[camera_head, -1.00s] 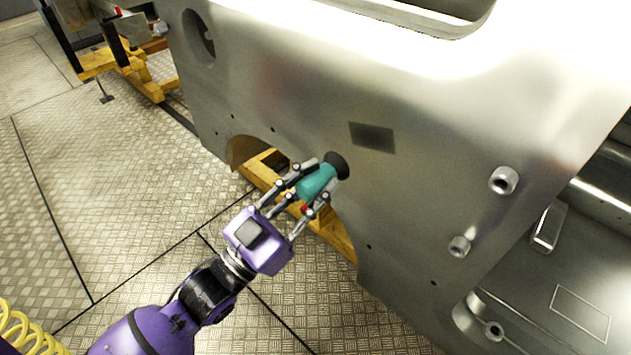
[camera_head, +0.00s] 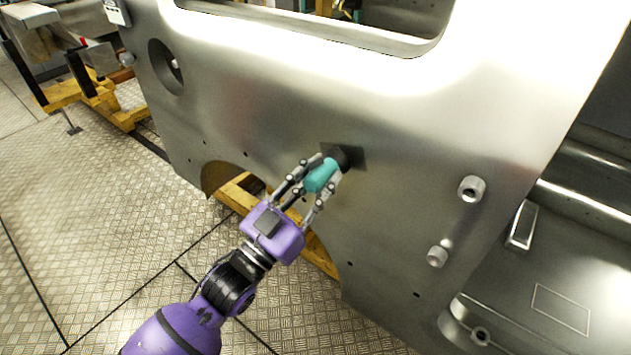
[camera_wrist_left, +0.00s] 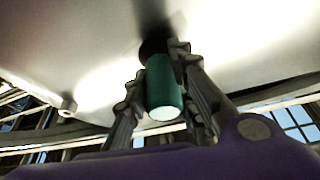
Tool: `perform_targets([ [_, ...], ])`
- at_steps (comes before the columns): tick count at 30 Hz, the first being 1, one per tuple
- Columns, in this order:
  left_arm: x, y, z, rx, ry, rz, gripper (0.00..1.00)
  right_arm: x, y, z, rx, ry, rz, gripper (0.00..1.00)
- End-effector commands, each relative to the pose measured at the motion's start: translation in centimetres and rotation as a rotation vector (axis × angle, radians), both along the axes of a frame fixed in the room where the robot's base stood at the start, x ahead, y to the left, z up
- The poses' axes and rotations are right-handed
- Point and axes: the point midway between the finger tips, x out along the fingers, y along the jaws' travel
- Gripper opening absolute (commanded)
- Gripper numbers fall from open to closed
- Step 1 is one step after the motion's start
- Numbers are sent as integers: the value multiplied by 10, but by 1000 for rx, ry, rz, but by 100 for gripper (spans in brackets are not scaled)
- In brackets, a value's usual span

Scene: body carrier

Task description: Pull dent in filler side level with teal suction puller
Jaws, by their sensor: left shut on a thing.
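The teal suction puller (camera_head: 321,176) has a teal handle and a black cup. My left gripper (camera_head: 316,182) is shut on its handle. The black cup (camera_head: 343,156) lies in front of the dark square patch (camera_head: 352,159) on the grey metal body side (camera_head: 250,115). Whether the cup touches the panel cannot be told. In the left wrist view the puller (camera_wrist_left: 163,88) stands between the fingers, its cup toward the panel. The shape of any dent cannot be made out. My right gripper is not in view.
A round filler opening (camera_head: 166,67) is at the panel's upper left. Two round bosses (camera_head: 471,188) stick out to the right of the puller. A yellow stand (camera_head: 236,192) shows under the wheel arch. The tread-plate floor (camera_head: 90,215) at left is clear.

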Motion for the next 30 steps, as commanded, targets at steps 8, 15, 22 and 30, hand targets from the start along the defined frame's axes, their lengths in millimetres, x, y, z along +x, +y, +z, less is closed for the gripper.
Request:
perform_targets([
  [8, 0, 0, 1, -1, -2, 0, 0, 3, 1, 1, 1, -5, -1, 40],
  [15, 0, 0, 1, -1, -2, 0, 0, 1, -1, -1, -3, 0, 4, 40],
  [22, 0, 0, 1, -2, -2, 0, 0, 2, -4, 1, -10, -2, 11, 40],
  [30, 0, 0, 1, -2, -1, -1, 0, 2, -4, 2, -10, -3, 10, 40],
])
